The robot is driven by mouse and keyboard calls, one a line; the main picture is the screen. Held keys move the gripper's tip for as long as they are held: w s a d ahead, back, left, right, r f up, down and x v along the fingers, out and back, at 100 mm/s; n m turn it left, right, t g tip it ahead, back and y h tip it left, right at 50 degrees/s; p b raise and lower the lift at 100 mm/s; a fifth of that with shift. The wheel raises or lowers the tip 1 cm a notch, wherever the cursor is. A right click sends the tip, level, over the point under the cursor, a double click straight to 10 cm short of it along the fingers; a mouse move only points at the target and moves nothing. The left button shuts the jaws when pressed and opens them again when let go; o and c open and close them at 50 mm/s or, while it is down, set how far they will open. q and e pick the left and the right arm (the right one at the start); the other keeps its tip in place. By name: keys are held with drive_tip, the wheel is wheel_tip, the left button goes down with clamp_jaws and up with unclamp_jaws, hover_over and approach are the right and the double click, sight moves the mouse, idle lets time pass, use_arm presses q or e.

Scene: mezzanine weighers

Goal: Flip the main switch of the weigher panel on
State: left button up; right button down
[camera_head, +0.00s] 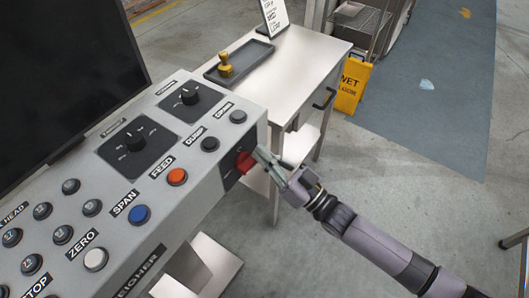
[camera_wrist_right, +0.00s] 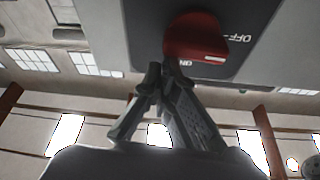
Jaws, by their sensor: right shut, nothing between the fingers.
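The weigher panel (camera_head: 211,185) is a grey console at the left of the head view. Its main switch, a red rotary knob (camera_head: 245,161), sits on a dark plate on the panel's right end face. In the right wrist view the red knob (camera_wrist_right: 195,38) shows large, with "OFF" to its right and "ON" below it. A white mark lies on the knob's lower right edge; I cannot tell its exact setting. My right gripper (camera_head: 262,157) is shut and empty, its fingertips close beside the knob. In the right wrist view the fingertips (camera_wrist_right: 168,75) overlap the knob's lower left; contact is unclear.
A black screen (camera_head: 60,75) stands behind the panel. A pale side table (camera_head: 290,75) with a black tray (camera_head: 240,60) and a yellow-handled stamp (camera_head: 226,66) stands beyond the end face. A yellow wet-floor sign (camera_head: 351,88) stands to its right. Floor at the right is open.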

sight(253, 148)
drive_tip(key=m+h, duration=0.1)
drive_tip(key=m, duration=0.1)
drive_tip(key=f+m+t+p, duration=0.1)
drive_tip(key=m, duration=0.1)
drive_tip(key=m+h, duration=0.1)
drive_tip(key=m, duration=0.1)
drive_tip(key=shift+w+d+f+t+h+p, duration=0.2)
drive_tip(key=shift+w+t+h+p, duration=0.1)
drive_tip(key=shift+t+p, duration=0.1)
drive_tip(key=m, duration=0.2)
drive_tip(key=f+m+h+p, duration=0.1)
drive_tip(key=m, duration=0.1)
drive_tip(key=shift+m+h, duration=0.3)
drive_tip(key=shift+m, duration=0.1)
drive_tip(key=m+h+p, duration=0.1)
drive_tip(key=m, duration=0.1)
drive_tip(key=f+m+h+p, duration=0.1)
drive_tip(key=m, duration=0.2)
drive_tip(key=shift+s+f, duration=0.1)
drive_tip(key=shift+f, duration=0.1)
drive_tip(key=shift+s+a+f+m+g+h+p, duration=0.15)
drive_tip(key=shift+f+m+g+p, duration=0.15)
drive_tip(key=shift+m, duration=0.6)
drive_tip(key=shift+s+a+f+m+g+h+p, duration=0.1)
drive_tip(key=shift+f+m+g+h+p, duration=0.2)
drive_tip(key=shift+m, duration=0.6)
